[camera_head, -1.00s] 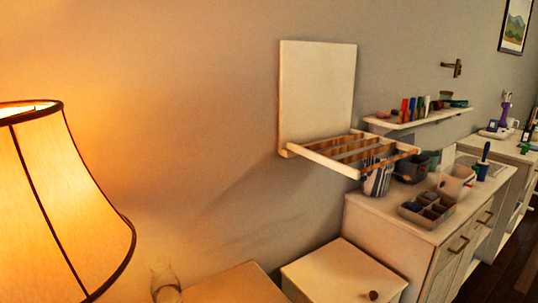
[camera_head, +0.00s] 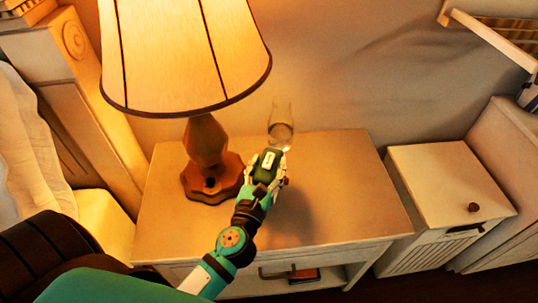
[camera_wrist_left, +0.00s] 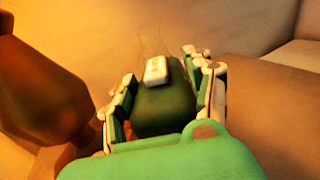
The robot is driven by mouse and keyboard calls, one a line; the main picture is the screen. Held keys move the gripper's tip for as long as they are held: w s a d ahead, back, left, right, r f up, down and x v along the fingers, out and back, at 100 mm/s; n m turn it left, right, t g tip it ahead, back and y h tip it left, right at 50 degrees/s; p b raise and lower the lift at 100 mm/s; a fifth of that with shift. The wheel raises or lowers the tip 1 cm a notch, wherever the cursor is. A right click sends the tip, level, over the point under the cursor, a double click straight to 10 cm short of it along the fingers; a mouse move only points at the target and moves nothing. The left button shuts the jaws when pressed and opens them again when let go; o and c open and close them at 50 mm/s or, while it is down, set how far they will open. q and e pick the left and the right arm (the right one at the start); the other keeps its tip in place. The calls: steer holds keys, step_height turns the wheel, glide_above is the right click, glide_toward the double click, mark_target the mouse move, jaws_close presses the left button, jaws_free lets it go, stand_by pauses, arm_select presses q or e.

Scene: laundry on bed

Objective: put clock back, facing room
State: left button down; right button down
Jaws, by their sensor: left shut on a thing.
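The clock (camera_head: 267,166) is a small dark green block with a pale piece on its top side. My left gripper (camera_head: 266,172) is shut on it above the nightstand (camera_head: 345,190), right of the lamp base. In the left wrist view the clock (camera_wrist_left: 165,108) sits between the two fingers, with its pale piece (camera_wrist_left: 156,71) on top. I cannot tell which way its face points, or whether it touches the nightstand top. My right gripper is not in view.
A lamp (camera_head: 185,50) with a wooden base (camera_head: 207,150) stands left of the gripper. A clear glass vessel (camera_head: 281,125) stands just behind it. The nightstand top is clear to the right. A white cabinet (camera_head: 440,185) stands further right, and the bed (camera_head: 35,150) is at left.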

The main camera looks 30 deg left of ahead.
mark_target(268, 150)
arm_select(q)
steer(key=x, duration=0.3)
steer(key=a+x, duration=0.1)
steer(key=x, duration=0.2)
steer(key=shift+s+a+f, duration=0.1)
steer(key=shift+a+f, duration=0.2)
steer(key=shift+f, duration=0.15)
steer(key=shift+f+b, duration=0.85)
steer(key=shift+f, duration=0.7)
steer(key=shift+f, duration=0.2)
steer(key=c, duration=0.5)
jaws_free()
